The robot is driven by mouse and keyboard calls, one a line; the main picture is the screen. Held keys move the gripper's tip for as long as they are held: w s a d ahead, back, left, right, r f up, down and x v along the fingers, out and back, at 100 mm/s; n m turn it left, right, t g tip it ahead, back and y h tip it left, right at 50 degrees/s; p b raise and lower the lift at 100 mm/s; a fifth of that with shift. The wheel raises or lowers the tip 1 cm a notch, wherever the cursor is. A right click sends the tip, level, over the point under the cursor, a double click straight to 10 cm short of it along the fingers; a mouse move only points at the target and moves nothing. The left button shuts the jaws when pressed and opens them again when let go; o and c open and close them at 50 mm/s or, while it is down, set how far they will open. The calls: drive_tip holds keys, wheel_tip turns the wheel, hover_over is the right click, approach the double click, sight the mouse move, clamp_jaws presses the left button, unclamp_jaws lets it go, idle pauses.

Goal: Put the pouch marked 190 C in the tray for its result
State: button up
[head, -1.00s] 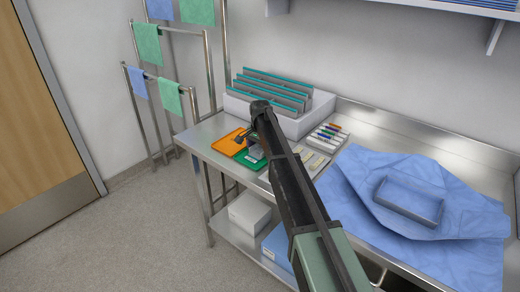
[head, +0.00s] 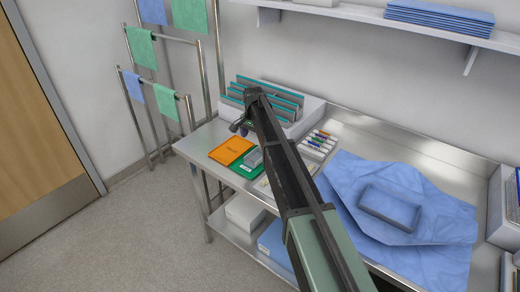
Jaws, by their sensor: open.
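An orange tray (head: 229,151) lies flat at the left end of the steel bench, with small dark lettering too small to read. A green tray (head: 244,170) lies beside it to the right, partly hidden by a grey block-like object (head: 252,157) and by my arm. My gripper (head: 240,129) is open, small and dark in this view, above the back edge of the orange tray, with nothing visible in it. Pale flat items (head: 262,187) show partly beside my arm. I cannot tell which pouch is marked 190 C.
A white rack with grey, teal-edged dividers (head: 308,107) stands behind the trays. A box of coloured markers (head: 318,144) is right of my arm. A shelf (head: 350,14) hangs above.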

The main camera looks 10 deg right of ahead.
drive_tip(key=s+n, duration=0.9)
drive_tip(key=s, duration=2.9)
drive_tip(key=shift+s+n, duration=0.15)
drive_tip(key=shift+n, duration=0.15)
